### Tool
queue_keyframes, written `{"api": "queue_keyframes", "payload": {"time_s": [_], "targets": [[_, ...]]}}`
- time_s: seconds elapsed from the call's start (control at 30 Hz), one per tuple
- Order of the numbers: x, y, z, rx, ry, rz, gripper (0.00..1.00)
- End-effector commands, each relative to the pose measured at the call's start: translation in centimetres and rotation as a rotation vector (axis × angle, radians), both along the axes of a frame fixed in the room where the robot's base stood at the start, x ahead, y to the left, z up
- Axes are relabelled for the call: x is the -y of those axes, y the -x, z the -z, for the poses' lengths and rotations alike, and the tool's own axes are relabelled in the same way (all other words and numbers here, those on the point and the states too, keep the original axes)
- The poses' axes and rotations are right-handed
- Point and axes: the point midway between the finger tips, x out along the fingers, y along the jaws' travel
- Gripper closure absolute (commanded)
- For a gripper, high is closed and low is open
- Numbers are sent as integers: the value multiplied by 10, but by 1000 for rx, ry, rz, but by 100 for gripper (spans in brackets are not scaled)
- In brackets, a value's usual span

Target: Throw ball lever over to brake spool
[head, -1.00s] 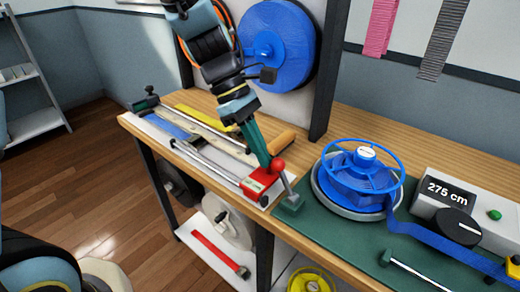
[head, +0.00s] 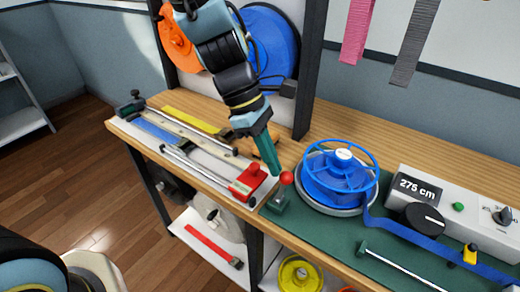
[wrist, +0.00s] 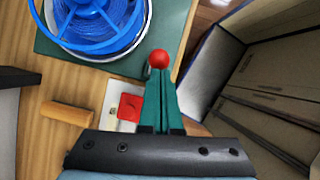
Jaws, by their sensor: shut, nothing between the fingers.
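The ball lever has a red ball (head: 286,178) on a short stem above a green base (head: 277,202), at the front edge of the green mat. Its stem leans right, toward the spool side. My gripper (head: 276,170) is shut and empty, its green fingertips right beside the ball on its left, seemingly touching it. In the wrist view the red ball (wrist: 158,58) sits just past the tips of my closed fingers (wrist: 160,80). The brake spool (head: 340,178), with blue strap under a blue spoked wheel, stands right of the lever; it also shows in the wrist view (wrist: 95,22).
A red block (head: 248,182) on the rail fixture lies left of the lever. A display box (head: 418,188) reading 275 cm with a black knob is on the right. Blue strap (head: 410,236) runs right from the spool. A black post (head: 311,75) stands behind.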

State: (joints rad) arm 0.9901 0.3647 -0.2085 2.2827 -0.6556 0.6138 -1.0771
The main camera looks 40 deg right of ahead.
Motion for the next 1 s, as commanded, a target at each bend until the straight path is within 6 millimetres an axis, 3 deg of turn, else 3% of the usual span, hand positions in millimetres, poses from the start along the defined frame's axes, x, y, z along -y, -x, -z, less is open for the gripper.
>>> {"api": "queue_keyframes", "payload": {"time_s": [0.4,1.0], "targets": [[10,38,1,-1,-1,2,100],[13,58,7,-8,-4,9,100]]}}
